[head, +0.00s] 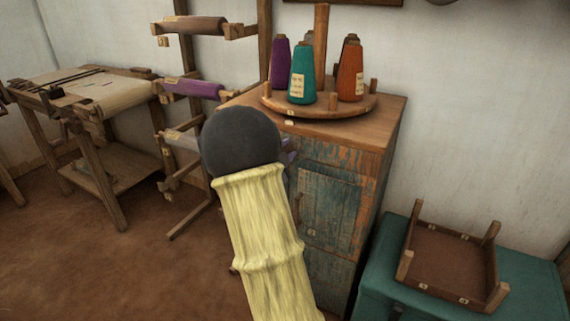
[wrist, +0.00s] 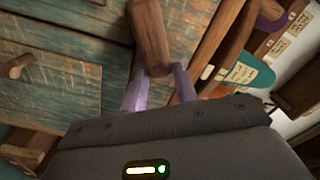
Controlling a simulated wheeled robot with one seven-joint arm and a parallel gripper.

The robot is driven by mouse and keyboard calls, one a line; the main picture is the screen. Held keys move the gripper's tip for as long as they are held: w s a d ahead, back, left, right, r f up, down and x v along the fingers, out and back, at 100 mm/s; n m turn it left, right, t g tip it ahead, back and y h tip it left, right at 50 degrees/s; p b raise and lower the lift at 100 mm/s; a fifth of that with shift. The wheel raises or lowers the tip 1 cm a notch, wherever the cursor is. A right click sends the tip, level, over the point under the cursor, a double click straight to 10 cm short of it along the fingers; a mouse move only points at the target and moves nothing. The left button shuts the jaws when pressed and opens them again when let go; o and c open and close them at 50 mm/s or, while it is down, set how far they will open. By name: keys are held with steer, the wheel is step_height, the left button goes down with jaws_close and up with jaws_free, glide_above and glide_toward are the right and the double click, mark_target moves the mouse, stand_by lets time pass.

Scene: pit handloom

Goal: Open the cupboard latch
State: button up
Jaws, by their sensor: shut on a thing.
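The cupboard (head: 378,165) has worn blue-painted wood and a brown top. Its door (head: 335,200) looks closed in the head view. In the wrist view, the wooden latch (wrist: 150,30) is a brown bar, tilted slightly against the painted front. My gripper (wrist: 158,75) has its two purple fingers on either side of the latch's near end and is shut on it. A round wooden knob (wrist: 18,66) shows to the left on the painted front. In the head view, my arm hides the latch and most of my gripper.
A round wooden stand (head: 320,105) with purple, teal and orange thread cones is on the cupboard top. A teal chest (head: 530,280) bearing an upturned wooden stool (head: 450,250) stands right. A roller rack (head: 265,45) and a loom table (head: 95,90) stand left. Brown floor is clear at lower left.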

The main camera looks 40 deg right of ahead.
steer(key=m+b, duration=0.3)
steer(key=b, duration=0.1)
steer(key=f+m+b, duration=0.1)
steer(key=m+b, duration=0.2)
steer(key=b, duration=0.1)
steer(key=shift+s, duration=0.15)
steer(key=shift+m, duration=0.3)
steer(key=o, duration=1)
steer(key=shift+d, duration=0.1)
